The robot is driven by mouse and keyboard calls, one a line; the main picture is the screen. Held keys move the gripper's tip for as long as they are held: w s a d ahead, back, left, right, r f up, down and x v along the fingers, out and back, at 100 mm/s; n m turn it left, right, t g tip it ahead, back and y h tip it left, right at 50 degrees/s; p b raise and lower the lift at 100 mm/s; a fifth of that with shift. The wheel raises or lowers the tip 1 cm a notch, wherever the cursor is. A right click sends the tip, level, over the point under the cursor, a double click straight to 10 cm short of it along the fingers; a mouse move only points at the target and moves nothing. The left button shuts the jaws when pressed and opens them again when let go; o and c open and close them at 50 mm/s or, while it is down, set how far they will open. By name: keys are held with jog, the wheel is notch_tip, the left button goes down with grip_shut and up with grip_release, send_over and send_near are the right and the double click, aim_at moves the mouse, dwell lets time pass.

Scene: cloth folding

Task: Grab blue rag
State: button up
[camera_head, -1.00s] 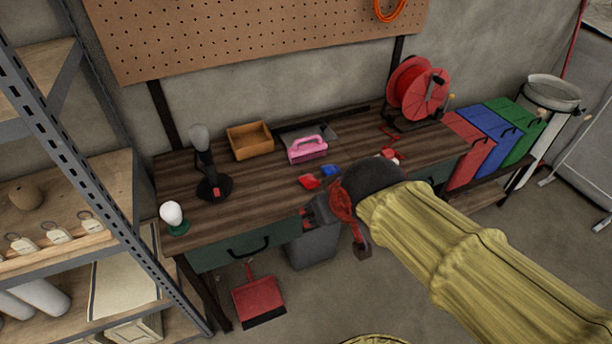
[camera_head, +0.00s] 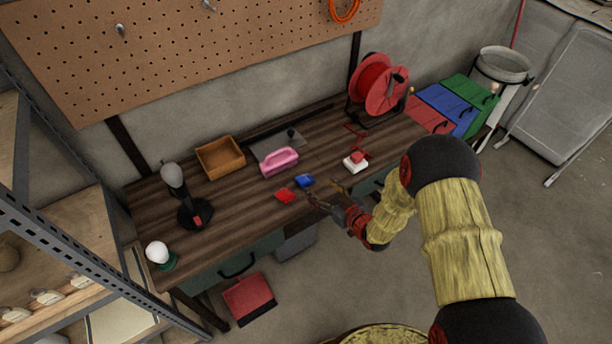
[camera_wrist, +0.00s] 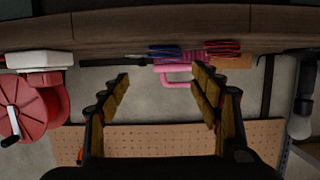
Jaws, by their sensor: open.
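The blue rag (camera_head: 305,181) is a small folded cloth lying near the front edge of the workbench (camera_head: 240,215). It also shows in the wrist view (camera_wrist: 165,51), near the top, beyond the fingertips. A similar red rag (camera_head: 285,195) lies just left of it in the head view, and right of it in the wrist view (camera_wrist: 222,48). My gripper (camera_head: 324,193) is at the bench's front edge, close to the blue rag on its lower right. In the wrist view its fingers (camera_wrist: 160,78) are spread wide with nothing between them.
A black lamp-like stand (camera_head: 195,211) is left. A red reel (camera_head: 379,85) stands at the back right.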

aim_at(306, 178)
jog(key=x, duration=0.4)
jog(key=b+x, duration=0.1)
jog(key=x, duration=0.2)
jog(key=shift+w+a+f, duration=0.1)
jog(key=shift+a+f, duration=0.1)
jog(key=shift+a, duration=0.3)
jog(key=c, duration=0.3)
jog(key=shift+c, duration=1.1)
jog(key=shift+r, duration=0.1)
